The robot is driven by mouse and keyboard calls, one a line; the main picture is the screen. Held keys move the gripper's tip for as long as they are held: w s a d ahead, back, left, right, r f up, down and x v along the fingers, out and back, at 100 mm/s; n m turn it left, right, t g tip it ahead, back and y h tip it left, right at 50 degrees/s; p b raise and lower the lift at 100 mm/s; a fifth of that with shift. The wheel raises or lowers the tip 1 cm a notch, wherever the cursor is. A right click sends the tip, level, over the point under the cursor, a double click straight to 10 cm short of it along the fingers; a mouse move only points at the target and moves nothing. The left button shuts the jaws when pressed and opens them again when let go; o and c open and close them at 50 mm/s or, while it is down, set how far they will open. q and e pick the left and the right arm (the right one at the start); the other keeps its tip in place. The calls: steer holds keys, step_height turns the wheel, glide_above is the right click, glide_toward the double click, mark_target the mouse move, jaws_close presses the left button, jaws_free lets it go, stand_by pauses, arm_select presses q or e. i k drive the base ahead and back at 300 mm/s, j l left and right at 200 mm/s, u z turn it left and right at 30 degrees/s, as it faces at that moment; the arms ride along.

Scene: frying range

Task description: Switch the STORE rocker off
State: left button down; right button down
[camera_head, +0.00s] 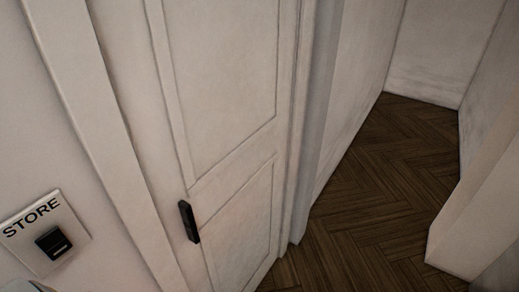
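The STORE switch plate (25,247) is on the wall at the lower left of the head view. It is a pale square plate with the word STORE in dark letters. A black rocker (53,243) sits below the lettering on the plate. I cannot tell from this angle which way the rocker is tipped.
A white panelled door (228,85) with a black handle (189,221) stands right of the plate, and it looks closed. Dark herringbone wood floor (375,190) lies open to the right. A pale wall end (470,225) juts in at the right.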

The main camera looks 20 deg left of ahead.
mark_target(54, 242)
steer(key=j+u, duration=0.1)
steer(key=u, duration=0.35)
steer(key=k+j+u, duration=0.1)
steer(key=u, duration=0.3)
steer(key=j+u, duration=0.15)
steer(key=u, duration=0.3)
steer(key=j+u, duration=0.15)
steer(key=u, duration=0.3)
